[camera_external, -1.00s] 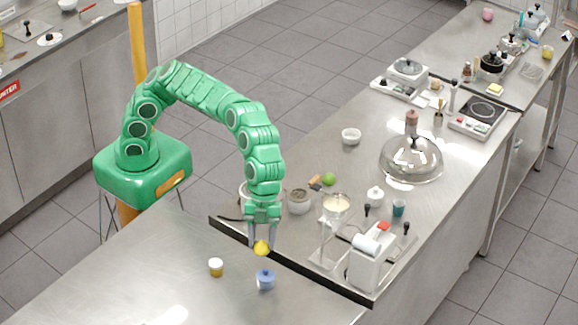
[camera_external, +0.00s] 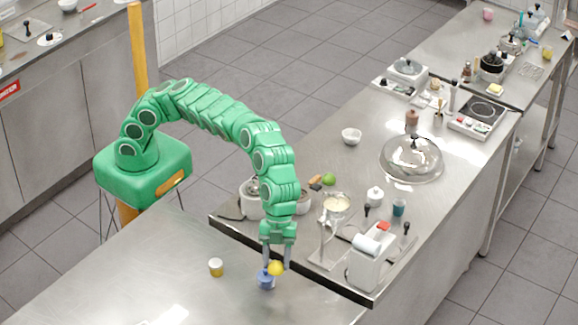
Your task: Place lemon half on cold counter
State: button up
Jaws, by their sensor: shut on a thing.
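The yellow lemon half (camera_external: 276,268) is between the fingertips of my gripper (camera_external: 275,264). My gripper points down and is shut on it. Below is the near steel counter (camera_external: 130,285), mostly bare. Which counter is the cold one is not marked in this view.
A small yellow-and-white jar (camera_external: 216,267) stands left of the blue pot. Behind my gripper, a raised dark edge (camera_external: 330,285) borders the counter with a white slicer-like machine (camera_external: 370,262), bowls and a glass dome (camera_external: 411,158). The near counter's left part is free.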

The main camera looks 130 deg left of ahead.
aim_at(293, 314)
jog(key=shift+w+d+f, duration=0.15)
jog(key=shift+w+d, duration=0.15)
jog(key=shift+w, duration=0.25)
jog(key=shift+w+d+f, duration=0.25)
jog(key=shift+w+f, duration=0.85)
jog(key=shift+f, duration=0.15)
jog(key=shift+w+d+f, duration=0.2)
jog(key=shift+w+f, duration=0.9)
jog(key=shift+f, duration=0.1)
jog(key=shift+w+d+f, duration=0.15)
jog(key=shift+w, duration=0.05)
jog(key=shift+w+f, duration=0.35)
jog(key=shift+w+f, duration=0.1)
jog(key=shift+f, duration=0.05)
jog(key=shift+w+f, duration=0.1)
jog(key=shift+f, duration=1.65)
jog(key=shift+f, duration=0.35)
